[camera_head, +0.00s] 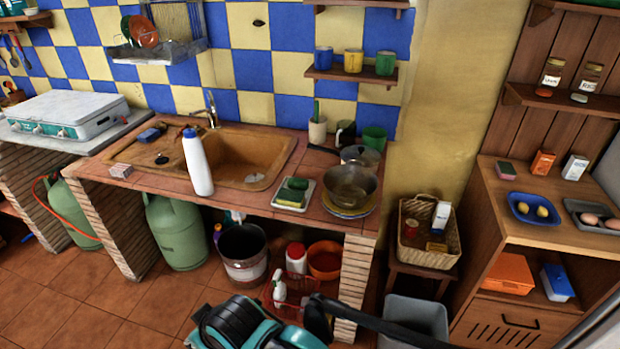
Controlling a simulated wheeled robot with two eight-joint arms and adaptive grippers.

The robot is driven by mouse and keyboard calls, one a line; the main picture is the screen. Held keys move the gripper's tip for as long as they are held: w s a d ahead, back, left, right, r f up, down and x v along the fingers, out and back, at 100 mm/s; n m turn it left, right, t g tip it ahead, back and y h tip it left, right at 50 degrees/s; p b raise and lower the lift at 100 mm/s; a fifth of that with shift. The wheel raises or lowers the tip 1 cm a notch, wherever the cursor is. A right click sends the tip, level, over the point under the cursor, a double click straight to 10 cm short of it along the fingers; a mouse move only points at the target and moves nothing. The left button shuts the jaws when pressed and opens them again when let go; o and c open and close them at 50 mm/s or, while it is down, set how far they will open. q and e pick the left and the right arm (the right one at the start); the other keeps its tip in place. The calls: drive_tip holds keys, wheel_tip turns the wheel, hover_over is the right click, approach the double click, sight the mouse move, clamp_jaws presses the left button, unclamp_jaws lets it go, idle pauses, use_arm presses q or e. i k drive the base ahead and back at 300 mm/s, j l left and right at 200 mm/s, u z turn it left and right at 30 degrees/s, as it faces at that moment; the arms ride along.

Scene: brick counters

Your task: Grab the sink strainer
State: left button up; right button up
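The sink (228,150) is a brown basin set in a tiled counter (300,217), with a tap (212,110) behind it. A small pale round patch (254,178) lies on the basin floor near its front right; it may be the drain or the sink strainer, too small to tell. A small dark round spot (162,160) shows on the drainboard left of the basin; I cannot tell what it is. A white bottle with a blue cap (197,163) stands at the sink's front edge and hides part of it. Neither of my grippers can be made out.

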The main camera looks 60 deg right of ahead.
sight(256, 176)
drive_tip(key=z, duration=1.9)
drive_tip(key=i+j+z, duration=0.15)
drive_tip(key=j+z, duration=0.25)
drive_tip(key=i+j+z, duration=0.1)
drive_tip(key=z, duration=0.3)
drive_tip(key=j+z, duration=0.45)
drive_tip(key=i, duration=0.05)
